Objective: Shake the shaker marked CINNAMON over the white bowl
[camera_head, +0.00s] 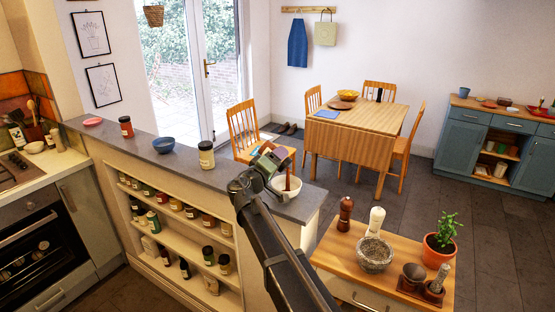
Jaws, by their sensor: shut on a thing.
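My gripper (268,163) is above the grey counter of the half wall, at the left edge of the white bowl (289,194). It is shut on a small container with greenish and purplish sides (266,166), which looks tilted. No marking on it can be read, so I cannot tell if it is the CINNAMON shaker. A thin reddish-brown upright shape (288,178) shows over the bowl; I cannot tell whether it stands in it. My gripper and arm hide part of the bowl's left side, and the inside is hard to make out.
On the same counter (232,172) stand a black-lidded jar (206,157), a blue bowl (163,145), a red jar (127,127) and a pink dish (93,122). Shelves below hold several jars. A wooden-topped cabinet (330,262) at right carries a mortar (374,256), mills and a plant.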

